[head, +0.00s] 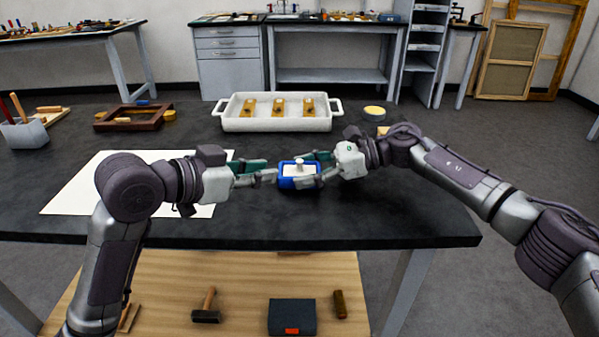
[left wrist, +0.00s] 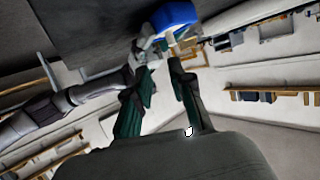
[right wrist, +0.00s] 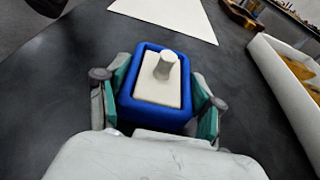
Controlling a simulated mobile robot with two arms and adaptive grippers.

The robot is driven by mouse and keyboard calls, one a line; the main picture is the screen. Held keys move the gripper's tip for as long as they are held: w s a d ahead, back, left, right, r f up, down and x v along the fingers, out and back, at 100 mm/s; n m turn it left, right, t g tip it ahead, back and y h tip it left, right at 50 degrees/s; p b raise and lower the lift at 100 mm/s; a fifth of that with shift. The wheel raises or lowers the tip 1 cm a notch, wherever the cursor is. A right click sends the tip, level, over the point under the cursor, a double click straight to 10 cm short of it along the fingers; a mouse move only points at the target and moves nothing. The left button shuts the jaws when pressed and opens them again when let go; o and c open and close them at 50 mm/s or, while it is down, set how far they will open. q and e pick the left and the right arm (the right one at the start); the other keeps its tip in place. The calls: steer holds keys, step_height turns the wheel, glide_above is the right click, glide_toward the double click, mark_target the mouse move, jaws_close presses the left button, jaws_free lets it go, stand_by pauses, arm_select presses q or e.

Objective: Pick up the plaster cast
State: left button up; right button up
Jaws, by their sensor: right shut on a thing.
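The white plaster cast (head: 293,172) sits in a blue rectangular mould (head: 298,184), with a pale round knob (head: 299,162) standing up from its middle. In the right wrist view the cast (right wrist: 150,92) fills the mould (right wrist: 150,116), blue rim showing all round. My right gripper (head: 312,169) is shut on the mould, one finger along each side. My left gripper (head: 270,170) is open and empty, just left of the mould, pointing at it. In the left wrist view its fingers stand apart, with the blue mould (left wrist: 176,14) beyond their tips.
A white two-handled tray (head: 277,125) holding several gold pieces stands behind on the dark table (head: 390,215). A white sheet (head: 85,190) lies under my left arm. A brown wooden frame (head: 133,116) and a yellow round item (head: 374,111) are farther back. The front right tabletop is clear.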

mark_target(297, 163)
arm_select(q)
steer(key=shift+w+a+r+n, duration=0.3)
steer(key=shift+a+n, duration=0.1)
steer(key=shift+a, duration=0.15)
steer(key=shift+w+f, duration=0.1)
steer(key=shift+w, duration=0.2)
steer(key=x, duration=0.5)
steer(key=shift+w+d, duration=0.15)
steer(key=shift+w, duration=0.05)
steer(key=shift+f+x, duration=0.15)
steer(key=shift+x, duration=1.3)
steer(key=shift+f+x, duration=0.1)
steer(key=shift+x, duration=1.35)
steer(key=shift+a, duration=0.25)
jaws_close()
